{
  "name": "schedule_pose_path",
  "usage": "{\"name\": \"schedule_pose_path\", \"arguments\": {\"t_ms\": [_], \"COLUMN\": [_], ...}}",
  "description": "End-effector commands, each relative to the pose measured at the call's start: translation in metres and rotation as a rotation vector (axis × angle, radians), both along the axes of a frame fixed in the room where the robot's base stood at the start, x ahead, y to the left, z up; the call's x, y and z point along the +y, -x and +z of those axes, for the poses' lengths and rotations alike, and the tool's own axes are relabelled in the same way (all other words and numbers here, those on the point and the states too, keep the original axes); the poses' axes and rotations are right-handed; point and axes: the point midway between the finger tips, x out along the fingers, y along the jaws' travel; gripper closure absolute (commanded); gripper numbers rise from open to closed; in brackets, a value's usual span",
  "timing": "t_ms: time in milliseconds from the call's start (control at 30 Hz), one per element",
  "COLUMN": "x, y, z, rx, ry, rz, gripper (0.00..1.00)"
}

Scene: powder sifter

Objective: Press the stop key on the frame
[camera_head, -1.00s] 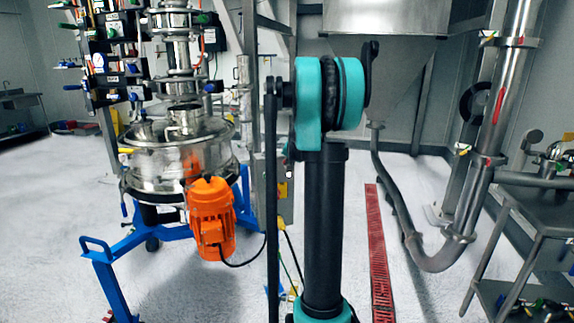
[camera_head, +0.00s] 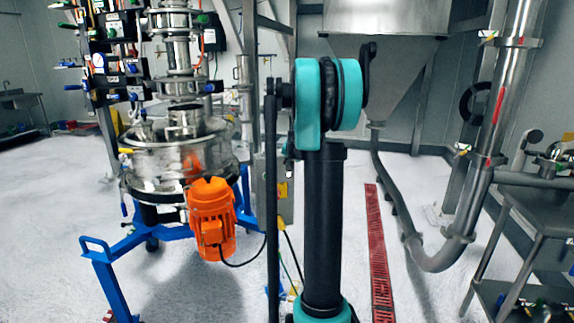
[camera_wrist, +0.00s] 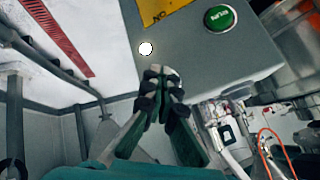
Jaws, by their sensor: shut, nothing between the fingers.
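In the wrist view a grey control box (camera_wrist: 195,60) on the frame carries a round green button (camera_wrist: 220,17) with white lettering that I cannot read surely. A plain white round spot (camera_wrist: 146,49) sits on its face left of the green button. I cannot tell whether this spot is the stop key; no key plainly marked stop shows. My gripper (camera_wrist: 163,78) is shut and empty, its tips over the box's lower left part, below and right of the white spot. Contact cannot be told. In the head view my arm partly hides the box (camera_head: 261,190), and the gripper cannot be made out.
A yellow label (camera_wrist: 160,10) is on the box. The steel sifter (camera_head: 165,165) stands on a blue wheeled frame (camera_head: 110,285) with an orange motor (camera_head: 212,218). A hopper (camera_head: 385,75) and pipe stand behind. A red floor drain (camera_head: 378,250) runs through clear floor.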

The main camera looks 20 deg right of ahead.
Motion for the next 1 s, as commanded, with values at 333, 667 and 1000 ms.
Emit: {"name": "schedule_pose_path", "arguments": {"t_ms": [333,667,1000], "x": [0.0,0.0,0.0], "y": [0.001,0.016,0.017], "z": [0.0,0.0,0.0], "rx": [-0.001,-0.001,0.0], "ry": [0.001,0.0,-0.001], "rz": [0.0,-0.001,-0.001], "gripper": [1.0,1.0,1.0]}}
